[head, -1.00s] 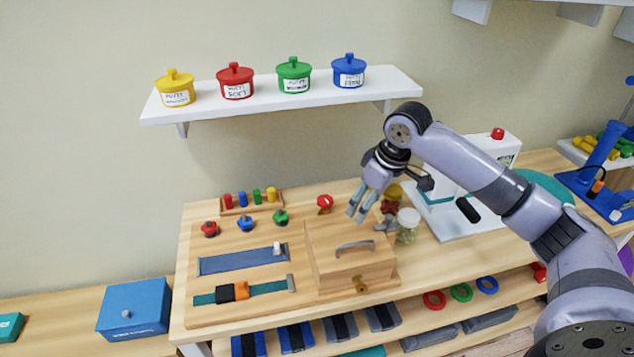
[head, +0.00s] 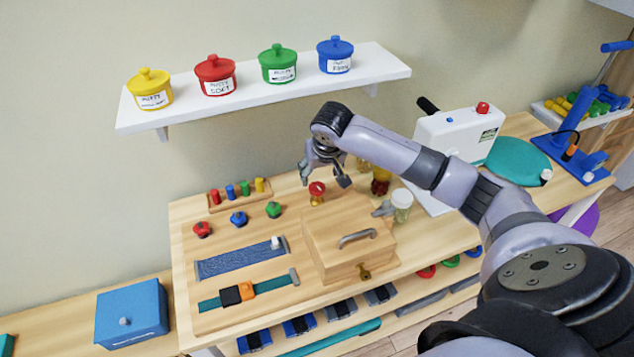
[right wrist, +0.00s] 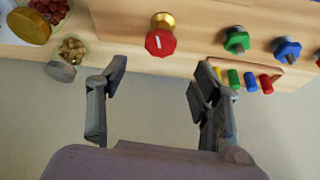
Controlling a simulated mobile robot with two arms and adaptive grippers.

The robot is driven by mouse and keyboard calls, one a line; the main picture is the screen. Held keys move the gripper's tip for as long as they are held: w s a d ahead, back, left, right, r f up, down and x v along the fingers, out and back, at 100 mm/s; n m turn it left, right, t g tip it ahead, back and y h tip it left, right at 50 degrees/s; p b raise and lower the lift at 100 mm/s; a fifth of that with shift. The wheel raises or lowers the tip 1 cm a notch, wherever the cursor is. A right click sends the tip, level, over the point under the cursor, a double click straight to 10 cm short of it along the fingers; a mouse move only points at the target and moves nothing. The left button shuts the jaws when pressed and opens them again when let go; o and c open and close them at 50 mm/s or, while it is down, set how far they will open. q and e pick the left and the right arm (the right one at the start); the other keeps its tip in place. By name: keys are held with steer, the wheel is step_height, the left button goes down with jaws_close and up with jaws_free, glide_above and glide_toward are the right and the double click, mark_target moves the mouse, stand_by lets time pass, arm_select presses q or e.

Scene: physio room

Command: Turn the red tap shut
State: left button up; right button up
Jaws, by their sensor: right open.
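The red tap (head: 317,188) stands near the back edge of the wooden board, behind the wooden box. It is a red knob on a brass base, and it also shows in the right wrist view (right wrist: 160,42) with a white line on its face. My right gripper (head: 304,178) hangs above and just behind the tap, apart from it. In the right wrist view its two fingers (right wrist: 159,74) are spread and empty, with the tap ahead of the gap between them. My left gripper is not in view.
A green knob (head: 273,209) and a blue knob (head: 238,218) stand left of the tap. A peg rack (head: 239,199) is behind them. The wooden box (head: 325,250) is in front, and a jar (head: 401,206) stands to the right. The shelf (head: 390,66) hangs above.

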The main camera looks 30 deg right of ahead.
mark_target(317, 186)
steer(key=x, duration=0.7)
steer(key=shift+f+p, duration=0.2)
steer(key=shift+p, duration=0.1)
steer(key=shift+w+d+f, duration=0.1)
steer(key=shift+w+f, duration=0.15)
steer(key=shift+f, duration=0.25)
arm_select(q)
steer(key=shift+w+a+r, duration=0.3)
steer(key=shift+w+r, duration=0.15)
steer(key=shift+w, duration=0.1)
arm_select(e)
steer(key=shift+c, duration=0.5)
steer(key=c, duration=1.1)
steer(key=shift+o, duration=0.2)
steer(key=shift+r+m+p, duration=0.3)
steer(key=shift+m+p, duration=0.5)
steer(key=shift+p, duration=0.45)
steer(key=shift+f+m+g+h+p, duration=0.15)
steer(key=shift+m+g+h+p, duration=0.15)
steer(key=shift+m+h+p, duration=0.3)
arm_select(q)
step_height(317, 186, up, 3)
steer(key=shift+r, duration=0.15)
arm_select(e)
steer(key=shift+f, duration=0.1)
